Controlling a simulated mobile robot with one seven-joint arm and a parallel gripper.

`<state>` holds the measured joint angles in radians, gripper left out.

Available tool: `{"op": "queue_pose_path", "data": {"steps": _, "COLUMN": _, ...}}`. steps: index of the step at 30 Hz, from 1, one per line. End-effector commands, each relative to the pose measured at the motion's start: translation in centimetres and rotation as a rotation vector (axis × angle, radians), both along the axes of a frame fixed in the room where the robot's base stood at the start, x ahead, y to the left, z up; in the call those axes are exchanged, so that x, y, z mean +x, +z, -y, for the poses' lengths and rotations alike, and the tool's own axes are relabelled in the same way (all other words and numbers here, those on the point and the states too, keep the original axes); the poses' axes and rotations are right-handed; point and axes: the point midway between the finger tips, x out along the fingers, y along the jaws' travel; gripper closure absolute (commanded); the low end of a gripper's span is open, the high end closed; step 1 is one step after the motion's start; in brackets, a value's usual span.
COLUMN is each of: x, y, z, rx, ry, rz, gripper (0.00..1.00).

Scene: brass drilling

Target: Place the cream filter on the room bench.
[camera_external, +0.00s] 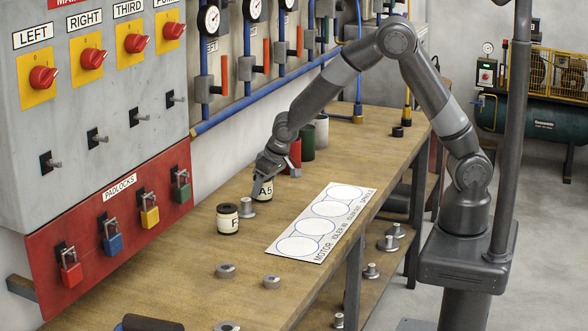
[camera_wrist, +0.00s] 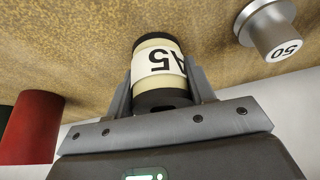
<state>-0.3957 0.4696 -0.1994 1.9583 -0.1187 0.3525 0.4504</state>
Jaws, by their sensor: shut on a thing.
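A cream filter (camera_wrist: 155,62) with black ends and a white "A5" label is between my gripper's fingers (camera_wrist: 158,95) in the wrist view. In the external view my gripper (camera_external: 270,166) reaches down over the bench (camera_external: 190,262) and is shut on the cream filter (camera_external: 264,190). The filter stands about upright, at or just above the bench top; I cannot tell if it touches. A second cream cylinder (camera_external: 228,220) with a black top and an "F" label stands on the bench to the left, apart from my gripper.
A grey flanged weight (camera_external: 246,209) stands close by; the wrist view shows it (camera_wrist: 270,32) marked "50". Red (camera_external: 295,153), green (camera_external: 308,142) and white canisters stand behind. A white board with circles (camera_external: 322,222) lies to the right. Padlocks (camera_external: 149,212) hang at left.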

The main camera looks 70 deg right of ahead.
Motion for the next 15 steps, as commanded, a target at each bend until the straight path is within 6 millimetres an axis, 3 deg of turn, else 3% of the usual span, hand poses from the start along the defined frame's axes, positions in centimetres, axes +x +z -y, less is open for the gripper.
{"op": "queue_pose_path", "data": {"steps": 2, "x": -0.01, "y": -0.29, "z": 0.01, "rx": 0.0, "ry": 0.0, "rz": -0.001, "gripper": 0.74}}
{"op": "queue_pose_path", "data": {"steps": 3, "x": -0.01, "y": -0.22, "z": 0.01, "rx": 0.0, "ry": 0.0, "rz": 0.0, "gripper": 0.47}}
{"op": "queue_pose_path", "data": {"steps": 10, "x": -0.02, "y": -0.2, "z": 0.01, "rx": 0.0, "ry": 0.0, "rz": 0.0, "gripper": 0.29}}
{"op": "queue_pose_path", "data": {"steps": 15, "x": -0.01, "y": -0.2, "z": 0.0, "rx": 0.0, "ry": 0.0, "rz": 0.0, "gripper": 0.29}}
